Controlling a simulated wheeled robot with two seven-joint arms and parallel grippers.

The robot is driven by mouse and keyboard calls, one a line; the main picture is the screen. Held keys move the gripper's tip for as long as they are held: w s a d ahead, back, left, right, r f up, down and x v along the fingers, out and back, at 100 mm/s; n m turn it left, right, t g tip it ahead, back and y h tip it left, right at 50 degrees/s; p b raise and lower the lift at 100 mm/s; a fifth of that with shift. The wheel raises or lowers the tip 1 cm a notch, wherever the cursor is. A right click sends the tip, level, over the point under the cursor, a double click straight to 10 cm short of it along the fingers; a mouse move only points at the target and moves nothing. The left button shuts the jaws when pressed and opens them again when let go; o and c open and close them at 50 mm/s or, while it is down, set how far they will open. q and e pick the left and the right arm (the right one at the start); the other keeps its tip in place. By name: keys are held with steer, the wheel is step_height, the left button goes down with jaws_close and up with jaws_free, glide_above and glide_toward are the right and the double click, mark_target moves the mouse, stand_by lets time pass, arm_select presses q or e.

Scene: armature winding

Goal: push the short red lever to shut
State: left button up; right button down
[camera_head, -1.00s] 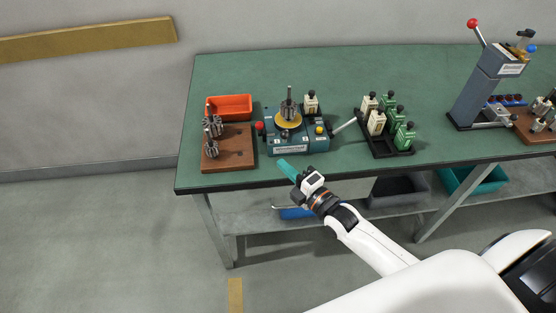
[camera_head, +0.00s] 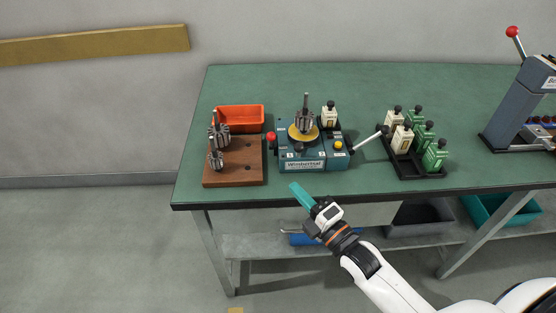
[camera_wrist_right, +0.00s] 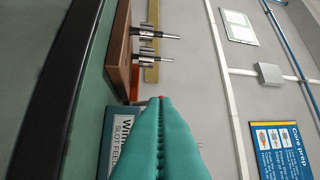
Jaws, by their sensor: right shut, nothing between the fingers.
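The winding machine (camera_head: 303,164) is a teal box on the bench with an armature (camera_head: 306,115) upright on its yellow disc. The short red lever shows as a red knob (camera_head: 271,137) at the machine's left side. In the right wrist view, a small red spot (camera_wrist_right: 160,97) shows just past the fingertips; it may be this knob. My right gripper (camera_head: 294,187) has teal fingers, shut and empty, in front of the machine near the bench's front edge, apart from the knob. The fingers also fill the lower middle of the right wrist view (camera_wrist_right: 160,105). My left gripper is not in view.
A brown wooden block (camera_head: 248,174) with armatures stands left of the machine, with an orange bin (camera_head: 241,112) behind. A white-handled lever (camera_head: 370,137) sticks out right, towards a black tray (camera_head: 432,174) of green and cream pieces. A grey press (camera_head: 522,105) stands far right.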

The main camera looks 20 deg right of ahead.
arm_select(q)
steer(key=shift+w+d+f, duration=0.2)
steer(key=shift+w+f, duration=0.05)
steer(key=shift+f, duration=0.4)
arm_select(e)
steer(key=shift+s, duration=0.15)
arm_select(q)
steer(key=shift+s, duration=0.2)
arm_select(e)
glide_toward(271, 141)
steer(key=a, duration=0.1)
steer(key=w+a, duration=0.1)
steer(key=a, duration=0.1)
steer(key=w+a, duration=0.1)
steer(key=shift+a+r+p, duration=0.2)
steer(key=shift+a+p, duration=0.1)
steer(key=w, duration=0.2)
steer(key=w+d, duration=0.1)
steer(key=shift+r, duration=0.3)
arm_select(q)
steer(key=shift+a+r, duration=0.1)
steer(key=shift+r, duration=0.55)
arm_select(e)
steer(key=shift+w+d, duration=0.25)
steer(key=shift+w, duration=0.25)
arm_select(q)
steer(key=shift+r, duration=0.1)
arm_select(e)
steer(key=shift+r, duration=0.1)
